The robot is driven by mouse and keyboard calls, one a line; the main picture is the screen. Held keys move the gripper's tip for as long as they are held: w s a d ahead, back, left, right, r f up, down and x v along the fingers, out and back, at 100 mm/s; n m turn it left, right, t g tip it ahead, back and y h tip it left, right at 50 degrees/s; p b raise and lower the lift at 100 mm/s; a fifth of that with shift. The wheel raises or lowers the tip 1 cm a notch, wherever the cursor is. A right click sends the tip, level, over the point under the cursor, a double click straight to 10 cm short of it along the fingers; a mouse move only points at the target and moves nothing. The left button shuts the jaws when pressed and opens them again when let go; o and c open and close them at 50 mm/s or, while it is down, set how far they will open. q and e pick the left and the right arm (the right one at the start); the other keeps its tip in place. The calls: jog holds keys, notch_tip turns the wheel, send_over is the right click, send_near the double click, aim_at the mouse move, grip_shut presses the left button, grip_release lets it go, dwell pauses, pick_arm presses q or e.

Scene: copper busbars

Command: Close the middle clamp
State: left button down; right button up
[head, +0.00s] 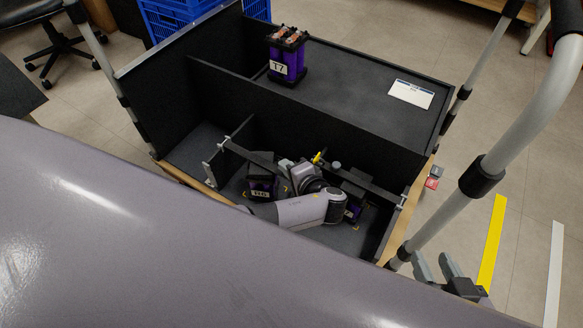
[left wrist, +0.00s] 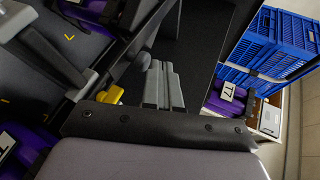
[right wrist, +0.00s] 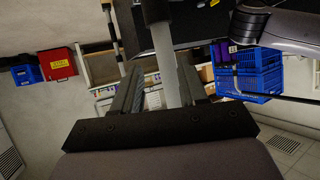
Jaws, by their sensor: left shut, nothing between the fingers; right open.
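The yellow handle of a clamp (head: 318,157) shows at the middle of the black crossbar (head: 352,184) in the front compartment. It also appears in the left wrist view (left wrist: 111,95), just left of my fingers. Whether this clamp is open or closed I cannot tell. My left gripper (head: 286,166) is shut and empty, beside the yellow handle with a small gap; its fingers (left wrist: 163,82) lie together in the left wrist view. My arm hides part of the compartment. My right gripper (head: 436,265) is open and empty, outside the box at the lower right; its fingers stand apart (right wrist: 160,85).
Purple units (head: 262,187) sit under the crossbar. Another purple unit labelled T7 (head: 287,58) stands on the raised black deck (head: 345,90) beside a white card (head: 411,93). Black partition walls surround the compartment. A grey cart handle (head: 535,105) rises at right. Blue crates (head: 175,18) stand behind.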

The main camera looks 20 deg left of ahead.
pick_arm(q)
jog(key=shift+f+b, duration=0.3)
jog(key=shift+f, duration=0.2)
jog(key=shift+d+f, duration=0.1)
jog(key=shift+f, duration=0.05)
pick_arm(e)
jog(key=shift+w+f, duration=0.2)
jog(key=shift+w, duration=0.05)
pick_arm(q)
jog(key=shift+s+f, duration=0.15)
pick_arm(e)
jog(key=shift+y, duration=0.3)
pick_arm(q)
jog(key=shift+d, duration=0.1)
